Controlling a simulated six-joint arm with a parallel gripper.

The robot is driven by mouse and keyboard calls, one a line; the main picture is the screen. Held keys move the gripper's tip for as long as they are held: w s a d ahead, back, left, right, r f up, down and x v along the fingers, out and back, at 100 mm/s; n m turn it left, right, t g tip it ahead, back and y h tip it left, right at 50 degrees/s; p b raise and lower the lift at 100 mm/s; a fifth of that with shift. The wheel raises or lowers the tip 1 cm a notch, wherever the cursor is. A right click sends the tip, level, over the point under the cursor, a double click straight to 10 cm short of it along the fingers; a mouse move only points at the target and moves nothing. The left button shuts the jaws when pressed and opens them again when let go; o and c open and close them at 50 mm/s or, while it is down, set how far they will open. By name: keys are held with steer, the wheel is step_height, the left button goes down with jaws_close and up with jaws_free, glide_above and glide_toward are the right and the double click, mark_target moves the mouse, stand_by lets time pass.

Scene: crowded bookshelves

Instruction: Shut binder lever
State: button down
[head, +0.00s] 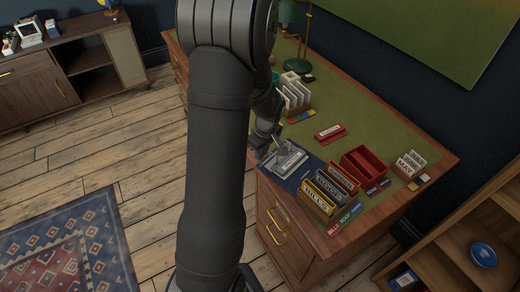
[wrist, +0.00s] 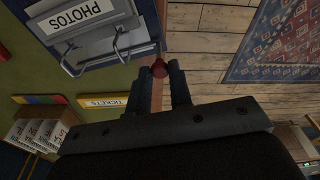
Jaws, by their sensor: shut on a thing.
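An open grey binder (head: 290,160) lies on a dark blue mat (head: 303,178) on the desk. In the wrist view the binder (wrist: 68,47) has a PHOTOS label and raised metal rings (wrist: 118,45). A metal lever (wrist: 140,48) runs from the ring mechanism to a red tip (wrist: 158,68). My gripper (wrist: 157,76) is shut on the lever, with the red tip between its fingers. In the head view my gripper (head: 268,150) is at the binder's left side, partly hidden by my arm.
Upright labelled boxes (head: 320,196) and a red open box (head: 363,167) stand right of the binder. A green lamp (head: 297,35) stands at the back.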

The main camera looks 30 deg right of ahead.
steer(key=shift+s, duration=0.1)
steer(key=c, duration=1.3)
jaws_free()
steer(key=shift+r, duration=0.1)
step_height(320, 180, up, 17)
steer(key=s, duration=0.2)
steer(key=shift+s+d, duration=0.3)
steer(key=shift+d, duration=0.1)
steer(key=w+f, duration=0.1)
steer(key=f, duration=1)
steer(key=w+f, duration=0.1)
steer(key=f, duration=0.5)
steer(key=shift+w+a+f, duration=0.1)
steer(key=shift+w+a, duration=0.2)
steer(key=shift+a, duration=0.1)
